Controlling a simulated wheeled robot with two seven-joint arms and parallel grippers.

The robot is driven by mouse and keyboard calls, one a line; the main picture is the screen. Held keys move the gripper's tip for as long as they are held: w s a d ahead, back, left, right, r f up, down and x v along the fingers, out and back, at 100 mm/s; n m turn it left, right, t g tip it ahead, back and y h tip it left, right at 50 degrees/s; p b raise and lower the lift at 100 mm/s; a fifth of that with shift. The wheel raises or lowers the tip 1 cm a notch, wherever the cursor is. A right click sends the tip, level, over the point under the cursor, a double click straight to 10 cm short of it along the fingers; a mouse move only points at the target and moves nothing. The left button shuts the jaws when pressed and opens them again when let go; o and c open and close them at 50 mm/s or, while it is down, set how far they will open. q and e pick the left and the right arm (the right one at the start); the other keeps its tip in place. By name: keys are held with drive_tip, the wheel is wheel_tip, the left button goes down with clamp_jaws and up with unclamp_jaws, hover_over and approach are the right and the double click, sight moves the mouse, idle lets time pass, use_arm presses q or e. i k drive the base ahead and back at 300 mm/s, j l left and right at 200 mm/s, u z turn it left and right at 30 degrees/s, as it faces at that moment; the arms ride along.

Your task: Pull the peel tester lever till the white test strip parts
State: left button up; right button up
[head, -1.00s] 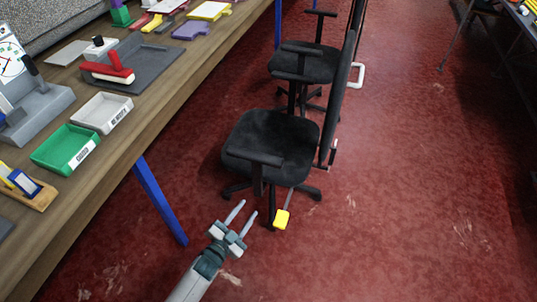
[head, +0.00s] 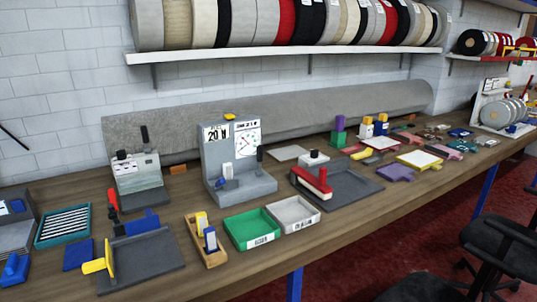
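The grey peel tester (head: 234,160) stands at the back of the wooden bench, left of the picture's middle. Its upright back plate carries a round dial (head: 247,141) and a "20 N" label. A small white piece, which looks like the test strip (head: 227,171), stands upright over a blue part on the tester's base. A short dark lever (head: 260,155) sticks up at the tester's right side. The strip is too small to tell whether it is whole. Neither of my grippers is in view.
In front of the tester are a green tray (head: 233,239), a whitish tray (head: 313,222) and a wooden holder (head: 218,257). A red-handled tool (head: 313,182) lies on a grey plate to the right. Another grey device (head: 138,180) stands left. Black chairs (head: 505,242) are at the right.

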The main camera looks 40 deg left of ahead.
sight(260, 156)
drive_tip(key=i+l, duration=0.2)
drive_tip(key=l, duration=0.15)
drive_tip(key=i+l, duration=0.15)
drive_tip(key=l, duration=0.25)
drive_tip(key=i+l+u, duration=0.1)
drive_tip(key=l, duration=0.25)
drive_tip(key=i+u, duration=0.1)
drive_tip(key=u, duration=1.45)
